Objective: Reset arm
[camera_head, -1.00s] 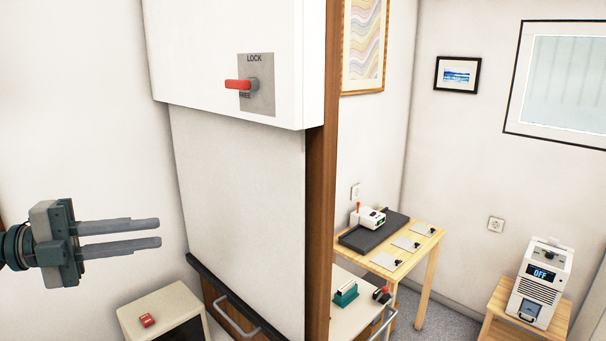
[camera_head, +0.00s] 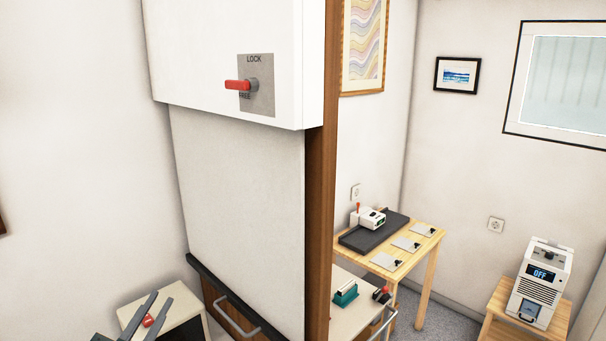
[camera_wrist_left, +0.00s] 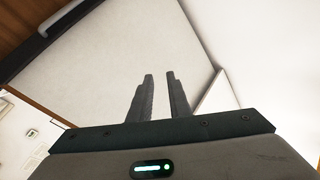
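My left gripper (camera_head: 154,312) is at the lower left of the head view, in front of a cream box (camera_head: 187,318) with a red button (camera_head: 148,320) on top. Its two fingers are apart with nothing between them. They also show apart and empty in the left wrist view (camera_wrist_left: 160,95), against a pale panel. I cannot tell whether the fingers touch the box. My right gripper is not in view.
A white cabinet (camera_head: 215,45) carries a red lever (camera_head: 238,85) on a LOCK plate. Below are a pale panel and a black-edged drawer handle (camera_head: 237,318). A wooden table (camera_head: 420,258) and a white device (camera_head: 540,285) stand to the right.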

